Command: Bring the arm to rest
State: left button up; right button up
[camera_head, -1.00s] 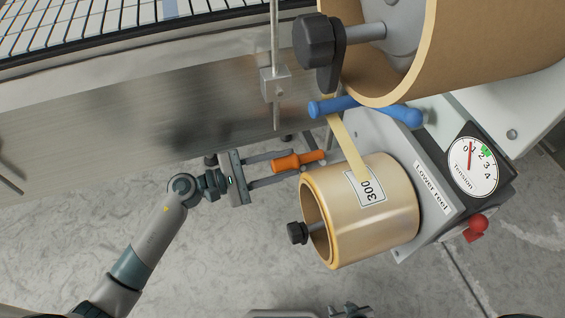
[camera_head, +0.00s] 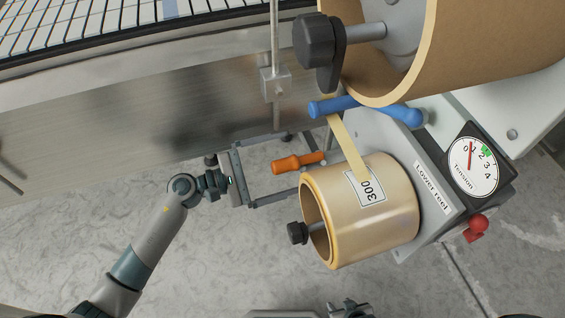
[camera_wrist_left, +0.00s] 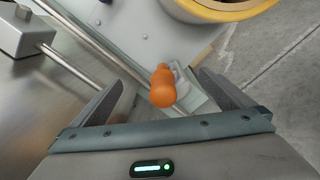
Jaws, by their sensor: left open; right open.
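My left gripper (camera_head: 283,167) is open beside the lower reel in the head view, with its fingers spread wide. An orange handle (camera_head: 298,162) lies between the fingers, apart from both. In the left wrist view the orange handle (camera_wrist_left: 163,86) shows end-on between the open fingers (camera_wrist_left: 165,92). My right gripper (camera_head: 350,309) shows only in part at the bottom edge of the head view; its fingers cannot be made out clearly.
The lower reel (camera_head: 375,215), marked 300, stands close right of the left gripper, with a black knob (camera_head: 297,233). Floor at lower left is clear.

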jog(key=shift+s, duration=0.15)
pick_arm(q)
jog(key=shift+a, duration=0.15)
jog(key=shift+b+v, duration=0.8)
jog(key=shift+v, duration=0.6)
jog(key=b, duration=0.4)
send_near(272, 168)
jog(key=x, duration=0.2)
jog(key=shift+w+d+r, duration=0.1)
jog(key=shift+w+d, duration=0.05)
jog(key=shift+d, duration=0.15)
pick_arm(e)
jog(key=f, duration=0.5)
jog(key=shift+s+d+f, duration=0.15)
jog(key=shift+d+f, duration=0.05)
jog(key=shift+f, duration=0.05)
pick_arm(q)
jog(key=shift+r, duration=0.1)
pick_arm(e)
jog(key=shift+r, duration=0.1)
